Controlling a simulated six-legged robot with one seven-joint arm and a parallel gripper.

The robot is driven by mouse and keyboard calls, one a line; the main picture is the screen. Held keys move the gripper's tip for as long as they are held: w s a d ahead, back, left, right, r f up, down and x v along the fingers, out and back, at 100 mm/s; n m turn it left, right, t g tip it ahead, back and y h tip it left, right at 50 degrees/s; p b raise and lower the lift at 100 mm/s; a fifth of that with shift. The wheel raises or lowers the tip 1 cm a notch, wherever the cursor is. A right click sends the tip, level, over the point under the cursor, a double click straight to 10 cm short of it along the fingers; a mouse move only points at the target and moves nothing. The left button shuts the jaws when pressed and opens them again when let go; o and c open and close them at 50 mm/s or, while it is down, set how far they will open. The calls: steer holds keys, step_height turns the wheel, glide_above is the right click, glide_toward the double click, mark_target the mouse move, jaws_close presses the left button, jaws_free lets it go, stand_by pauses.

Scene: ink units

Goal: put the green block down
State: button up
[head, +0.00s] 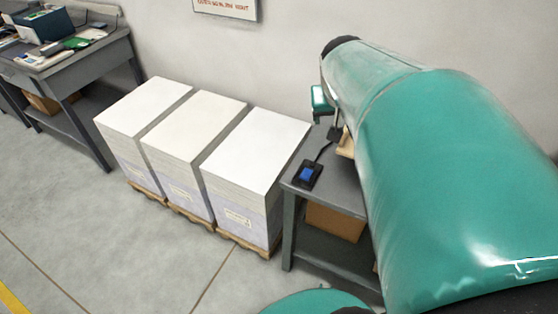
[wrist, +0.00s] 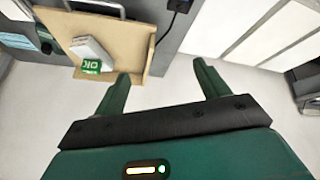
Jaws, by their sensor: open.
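The green block (wrist: 91,66) with white lettering lies in a tan wooden tray (wrist: 140,45) in the wrist view, touching or very close to a white block (wrist: 90,48). My gripper (wrist: 161,70) is open, its two green fingers apart with nothing between them. The green block lies left of the left fingertip, outside the jaws. In the head view my teal arm hides most of the tray, and only a tan edge (head: 346,144) of it shows on the grey table (head: 345,188). The green block cannot be seen there.
A black device with a blue face (head: 307,174) lies on the near table. White-topped paper stacks (head: 254,150) on pallets stand left of it. A grey workbench (head: 75,62) with equipment stands at the far left. The floor in front is clear.

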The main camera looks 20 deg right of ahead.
steer(key=s+a+n+y, duration=0.2)
steer(key=s+a, duration=0.4)
steer(key=a, duration=0.2)
steer(key=s+a+f+n+t+y, duration=0.1)
steer(key=s+a+n, duration=0.1)
steer(key=s+a, duration=0.4)
steer(key=a, duration=0.3)
steer(key=shift+f+n+y, duration=0.3)
steer(key=shift+y, duration=0.1)
